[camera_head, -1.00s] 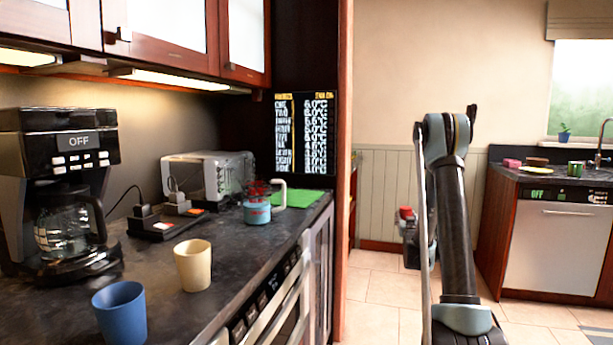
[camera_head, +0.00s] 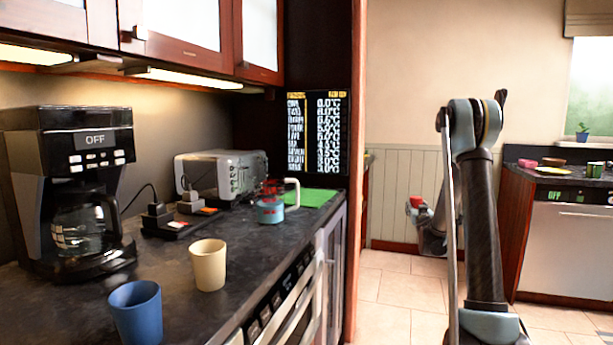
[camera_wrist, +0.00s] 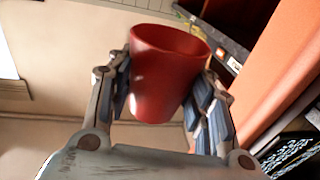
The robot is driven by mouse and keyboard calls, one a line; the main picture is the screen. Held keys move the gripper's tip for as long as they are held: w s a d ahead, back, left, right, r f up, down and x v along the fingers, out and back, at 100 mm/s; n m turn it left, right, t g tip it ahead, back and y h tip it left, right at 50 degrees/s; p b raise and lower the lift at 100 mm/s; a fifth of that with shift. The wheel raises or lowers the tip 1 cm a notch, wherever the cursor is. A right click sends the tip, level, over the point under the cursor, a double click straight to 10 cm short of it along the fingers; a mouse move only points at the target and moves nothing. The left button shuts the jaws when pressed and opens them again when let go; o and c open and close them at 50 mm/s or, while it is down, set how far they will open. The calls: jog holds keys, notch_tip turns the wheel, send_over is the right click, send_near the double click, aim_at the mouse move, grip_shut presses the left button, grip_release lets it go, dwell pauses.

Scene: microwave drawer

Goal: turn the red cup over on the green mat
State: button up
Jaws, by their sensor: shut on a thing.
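The red cup (camera_wrist: 165,75) is between the two fingers of my gripper (camera_wrist: 165,95) in the wrist view, with the fingers pressed on its sides. Its wide open rim faces the top of that view. In the head view the red cup (camera_head: 416,202) is small, at the end of my arm over the floor, right of the counter. Its tilt is hard to tell there. The green mat (camera_head: 316,198) lies flat on the far right end of the counter, away from the cup.
A blue cup (camera_head: 135,312), a cream cup (camera_head: 208,266), a coffee maker (camera_head: 75,190) and a microwave (camera_head: 222,176) are on the counter. A tall dark panel (camera_head: 318,130) rises behind the mat.

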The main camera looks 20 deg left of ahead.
jog(key=s+a+r+n+g+y, duration=0.1)
jog(key=a+r+n+y, duration=0.15)
jog(key=a+r, duration=0.4)
jog(key=s+a+r+n+g+y, duration=0.2)
jog(key=a+r+y, duration=0.1)
jog(key=a, duration=0.6)
jog(key=s+a+r+n+g+y, duration=0.1)
jog(key=a+r+n+y, duration=0.2)
jog(key=a, duration=0.5)
jog(key=s+a+r+n+g+y, duration=0.2)
jog(key=s+a+g, duration=0.3)
jog(key=s+a, duration=0.4)
jog(key=s+a+r+n+g+y, duration=0.3)
jog(key=s+a, duration=0.6)
jog(key=a, duration=0.3)
jog(key=shift+a+r+n+g, duration=0.25)
jog(key=shift+n+g, duration=0.3)
jog(key=shift+g, duration=0.35)
jog(key=shift+f, duration=0.15)
jog(key=shift+f, duration=2.9)
